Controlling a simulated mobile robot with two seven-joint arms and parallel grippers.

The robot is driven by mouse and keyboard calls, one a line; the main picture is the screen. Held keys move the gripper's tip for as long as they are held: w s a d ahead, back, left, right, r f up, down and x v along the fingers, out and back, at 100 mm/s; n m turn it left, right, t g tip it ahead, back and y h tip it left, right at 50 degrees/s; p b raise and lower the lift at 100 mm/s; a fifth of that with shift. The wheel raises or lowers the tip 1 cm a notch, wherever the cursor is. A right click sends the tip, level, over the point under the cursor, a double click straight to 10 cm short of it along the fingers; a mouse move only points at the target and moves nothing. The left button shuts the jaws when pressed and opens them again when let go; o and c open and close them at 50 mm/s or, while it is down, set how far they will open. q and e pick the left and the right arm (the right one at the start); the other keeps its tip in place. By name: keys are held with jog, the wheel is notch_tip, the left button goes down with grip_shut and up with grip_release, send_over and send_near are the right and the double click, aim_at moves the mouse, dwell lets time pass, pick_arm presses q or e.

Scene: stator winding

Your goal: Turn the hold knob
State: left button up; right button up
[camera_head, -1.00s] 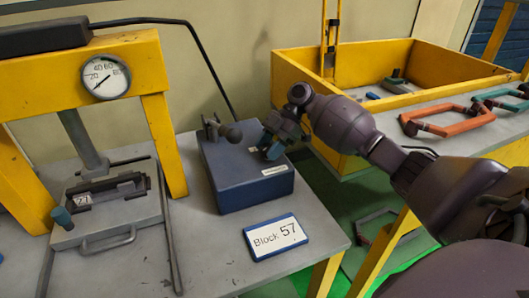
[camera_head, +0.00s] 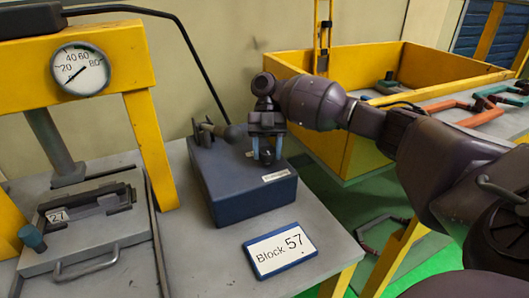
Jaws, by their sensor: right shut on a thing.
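The dark blue box (camera_head: 235,198) stands on the grey bench, with a white label (camera_head: 276,176) on its front edge at the right. A small dark knob (camera_head: 266,156), which I take for the hold knob, is on the box top behind this label. My right gripper (camera_head: 266,151) points down over it, its two blue-grey fingers shut on it from both sides. The gripper hides much of the knob, so its turn angle cannot be read. My left gripper is not in view.
A dark clamp-like fitting (camera_head: 207,131) stands on the box's left part. A "Block 57" sign (camera_head: 279,249) lies in front. The yellow press frame (camera_head: 150,150) with a gauge (camera_head: 82,69) is at left. A yellow crate (camera_head: 350,150) and orange-handled parts (camera_head: 470,113) are at right.

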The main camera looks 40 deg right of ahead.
jog(key=shift+f+n+g+h+b, duration=0.1)
jog(key=shift+n+g+h+b, duration=0.4)
jog(key=shift+n, duration=0.5)
jog(key=o, duration=0.9)
jog(key=shift+o, duration=0.2)
jog(key=v, duration=1.1)
jog(key=shift+a, duration=0.25)
jog(key=shift+s+h, duration=0.1)
jog(key=shift+h, duration=0.2)
